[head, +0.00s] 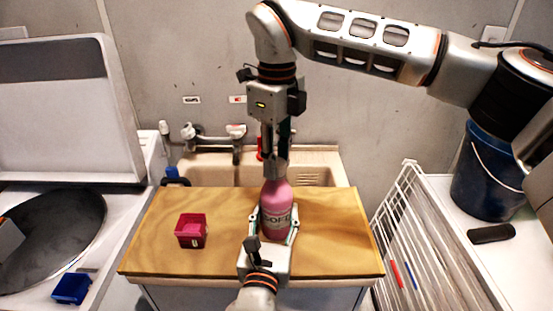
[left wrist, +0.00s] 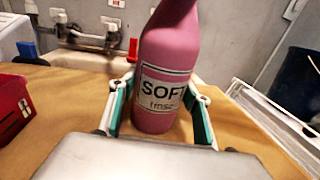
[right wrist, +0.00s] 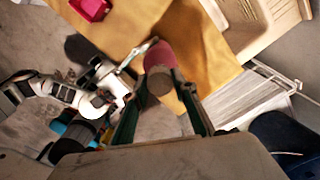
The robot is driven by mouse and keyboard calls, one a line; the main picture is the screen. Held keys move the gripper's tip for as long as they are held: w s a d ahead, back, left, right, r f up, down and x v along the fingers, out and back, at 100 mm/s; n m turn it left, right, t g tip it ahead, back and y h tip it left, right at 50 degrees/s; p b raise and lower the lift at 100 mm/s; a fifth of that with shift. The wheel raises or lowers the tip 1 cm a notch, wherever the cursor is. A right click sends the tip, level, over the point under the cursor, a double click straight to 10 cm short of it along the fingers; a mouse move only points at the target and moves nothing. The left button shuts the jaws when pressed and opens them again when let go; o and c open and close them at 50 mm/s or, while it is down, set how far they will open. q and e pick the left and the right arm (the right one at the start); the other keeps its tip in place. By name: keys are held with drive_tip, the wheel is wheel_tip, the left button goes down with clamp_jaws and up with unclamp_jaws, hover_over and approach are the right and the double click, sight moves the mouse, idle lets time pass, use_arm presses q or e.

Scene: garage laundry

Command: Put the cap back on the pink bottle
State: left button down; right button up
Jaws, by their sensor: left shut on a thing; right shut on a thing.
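The pink bottle (head: 278,213) stands upright on the wooden counter, its label facing my left arm. It also shows in the left wrist view (left wrist: 165,60), with its top out of frame. My left gripper (head: 268,235) is shut around its lower body. My right gripper (head: 276,150) points down directly above the bottle and is shut on a grey-brown cap (right wrist: 158,82). In the right wrist view the cap lines up with the bottle (right wrist: 160,55). The cap is at the bottle's neck; I cannot tell whether it touches or is seated.
A dark pink bin (head: 190,232) stands on the wooden counter (head: 150,250) left of the bottle. Behind is a sink (head: 215,172) with a tap. A white drying rack (head: 400,215) and a blue bucket (head: 485,180) are at right. A blue box (head: 72,288) is at lower left.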

drive_tip(key=m, duration=0.3)
drive_tip(key=shift+m, duration=0.3)
drive_tip(key=m, duration=1.3)
drive_tip(key=shift+f, duration=0.1)
drive_tip(key=o, duration=1.2)
drive_tip(key=shift+o, duration=0.2)
drive_tip(key=shift+r, duration=2.3)
